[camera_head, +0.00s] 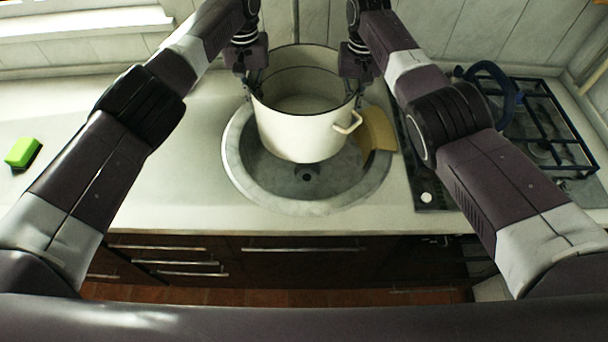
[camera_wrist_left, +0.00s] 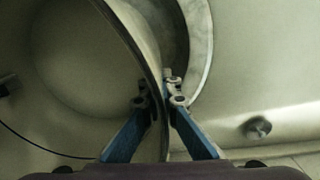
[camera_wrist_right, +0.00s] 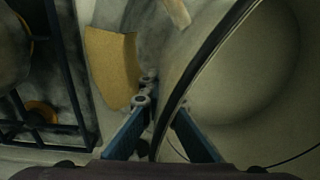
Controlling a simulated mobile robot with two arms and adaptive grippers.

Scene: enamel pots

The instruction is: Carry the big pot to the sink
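The big pot (camera_head: 300,125) is cream-white with a dark rim and a side handle. In the head view it is upright over the back part of the round grey sink (camera_head: 236,165), whose drain shows in front of it. I cannot tell whether its base touches the basin. My left gripper (camera_head: 253,88) is shut on the pot's left wall; in the left wrist view one finger is inside the pot (camera_wrist_left: 75,60) and one outside. My right gripper (camera_head: 356,92) holds the opposite wall; in the right wrist view the pot's inside (camera_wrist_right: 250,75) is to the right, and the fingers straddle the rim.
A tan board-like piece (camera_head: 379,130) lies at the sink's right edge. A gas hob (camera_head: 545,130) with a dark blue curved item (camera_head: 500,80) is at the right. A green sponge (camera_head: 22,152) lies far left. The counter (camera_head: 190,165) between sponge and sink is clear.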

